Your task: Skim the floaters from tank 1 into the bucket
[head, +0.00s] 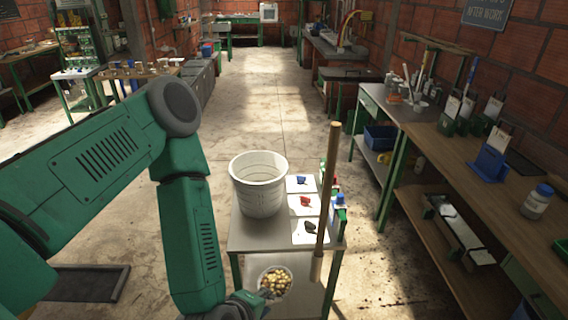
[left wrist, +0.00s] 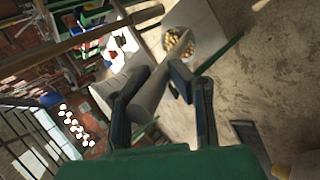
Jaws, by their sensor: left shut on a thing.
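My left gripper (head: 245,302) is low in front of the small table (head: 240,236). In the left wrist view, its fingers (left wrist: 160,98) are shut on a pale, rod-like handle (left wrist: 148,97). A round pale bowl (head: 262,284) full of yellowish and brown bits is just right of the gripper; it also shows in the left wrist view (left wrist: 178,43). I cannot tell whether the handle joins this bowl. The white bucket (head: 258,190) stands upright on the small table, above and beyond the gripper; its inside looks empty. No tank is identifiable. My right gripper is not in view.
A long wooden pole (head: 328,195) rises close to the table's right side. White cards (head: 300,184) with small coloured items and several bottles (head: 338,218) occupy the tabletop's right part. A workbench (head: 440,150) runs along the right wall. Floor beyond the table is clear.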

